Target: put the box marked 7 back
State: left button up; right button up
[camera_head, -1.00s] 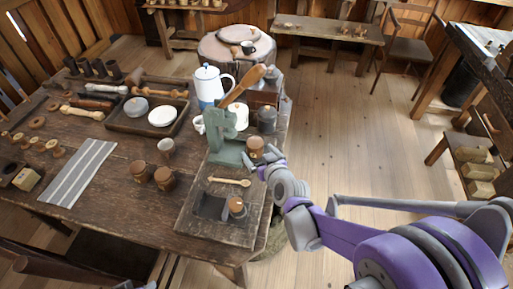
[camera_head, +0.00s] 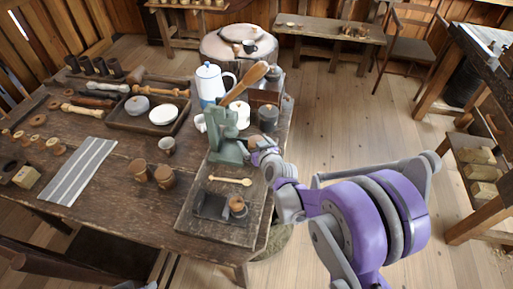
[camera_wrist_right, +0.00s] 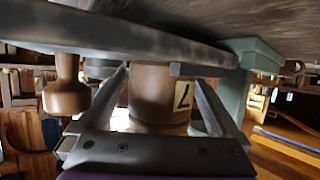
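The box marked 7 is a round brown wooden box (camera_wrist_right: 160,95) with a pale label bearing a dark 7-like figure, seen in the right wrist view. It stands between the fingers of my right gripper (camera_wrist_right: 158,72); whether they touch it is unclear. In the head view the box (camera_head: 253,142) shows only partly beside the green stand (camera_head: 228,152), with my right gripper (camera_head: 258,152) in front of it. Similar round boxes stand at the table's middle, one (camera_head: 139,170) beside another (camera_head: 164,176), and one (camera_head: 237,206) by the dark recess of a wooden board. My left gripper is not in view.
A white and blue pot (camera_head: 209,84), a large wooden spoon (camera_head: 246,83) and a dark lidded jar (camera_head: 268,117) stand behind the stand. A striped cloth (camera_head: 77,170) lies left. The floor (camera_head: 340,120) right of the table is clear.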

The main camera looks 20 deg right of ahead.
jog(key=c, duration=1.4)
jog(key=shift+c, duration=0.2)
jog(key=shift+r, duration=0.15)
jog(key=shift+r, duration=0.55)
notch_tip(320, 180, up, 2)
jog(key=shift+r+p, duration=0.25)
jog(key=shift+p, duration=0.2)
jog(key=s, duration=1.8)
jog(key=shift+a+f+p, duration=0.15)
jog(key=shift+a+p, duration=0.15)
jog(key=shift+a, duration=0.15)
jog(key=shift+n+y, duration=0.3)
jog(key=shift+y, duration=0.1)
jog(key=w+a+p, duration=0.2)
jog(key=w, duration=0.2)
jog(key=w+a+p, duration=0.2)
jog(key=w, duration=0.3)
jog(key=w+a+r+p, duration=0.1)
jog(key=w+a+p, duration=0.1)
jog(key=w, duration=0.2)
jog(key=shift+w+a+p, duration=0.1)
jog(key=shift+w+p, duration=0.15)
jog(key=shift+p, duration=0.05)
jog(key=shift+w+a+f, duration=0.2)
jog(key=shift+w+a, duration=0.05)
jog(key=shift+w, duration=0.05)
